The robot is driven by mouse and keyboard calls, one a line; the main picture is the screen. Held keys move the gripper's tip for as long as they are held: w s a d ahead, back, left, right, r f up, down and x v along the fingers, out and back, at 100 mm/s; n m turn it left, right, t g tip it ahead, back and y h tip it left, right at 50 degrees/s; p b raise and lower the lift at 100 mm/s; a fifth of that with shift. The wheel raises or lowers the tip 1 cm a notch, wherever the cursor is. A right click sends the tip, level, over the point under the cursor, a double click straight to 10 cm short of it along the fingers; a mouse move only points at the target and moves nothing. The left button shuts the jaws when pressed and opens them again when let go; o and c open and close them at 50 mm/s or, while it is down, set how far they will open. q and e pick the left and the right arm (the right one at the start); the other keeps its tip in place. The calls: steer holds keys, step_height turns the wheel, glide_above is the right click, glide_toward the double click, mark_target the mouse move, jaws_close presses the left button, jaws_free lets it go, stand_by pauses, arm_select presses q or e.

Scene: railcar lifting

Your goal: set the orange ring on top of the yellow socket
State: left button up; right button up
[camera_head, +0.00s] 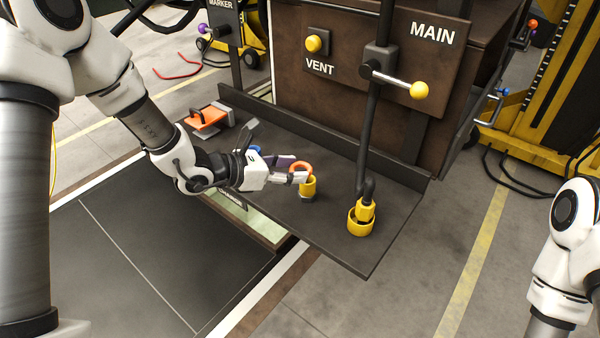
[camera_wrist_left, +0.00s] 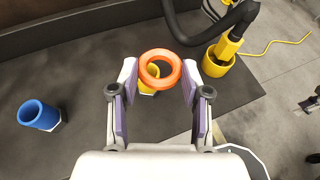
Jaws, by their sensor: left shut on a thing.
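The orange ring (camera_head: 302,164) is held between the fingertips of my left gripper (camera_head: 288,172), which is shut on it. In the left wrist view the ring (camera_wrist_left: 160,86) sits between the two fingers. The short yellow socket (camera_head: 309,187) stands on the dark shelf under the ring. In the wrist view its yellow (camera_wrist_left: 152,71) shows through the ring's hole and just below it. The ring overlaps the socket's top in both views; I cannot tell whether they touch. My right gripper is out of view; only part of that arm shows at the right.
A yellow cup (camera_head: 359,222) with a dark hose in it stands near the shelf's (camera_head: 350,253) front right corner. A blue socket (camera_wrist_left: 38,115) stands to the left. An orange-topped block (camera_head: 208,117) is at the shelf's far left. A brown panel wall (camera_head: 318,100) rises behind.

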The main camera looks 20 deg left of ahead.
mark_target(298, 163)
arm_select(q)
steer(key=w, duration=0.3)
steer(key=shift+d+f, duration=0.1)
steer(key=shift+d, duration=0.25)
step_height(298, 163, down, 4)
steer(key=shift+w+r+b, duration=0.1)
steer(key=shift+w+b, duration=0.05)
steer(key=shift+b, duration=0.25)
steer(key=shift+w, duration=0.1)
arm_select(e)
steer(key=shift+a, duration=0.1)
arm_select(q)
steer(key=shift+b, duration=0.3)
steer(key=shift+f+b, duration=0.35)
steer(key=shift+f, duration=0.15)
steer(key=o, duration=0.8)
steer(key=shift+r, duration=0.1)
steer(key=shift+o, duration=0.2)
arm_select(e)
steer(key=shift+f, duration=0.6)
arm_select(q)
steer(key=shift+r, duration=0.1)
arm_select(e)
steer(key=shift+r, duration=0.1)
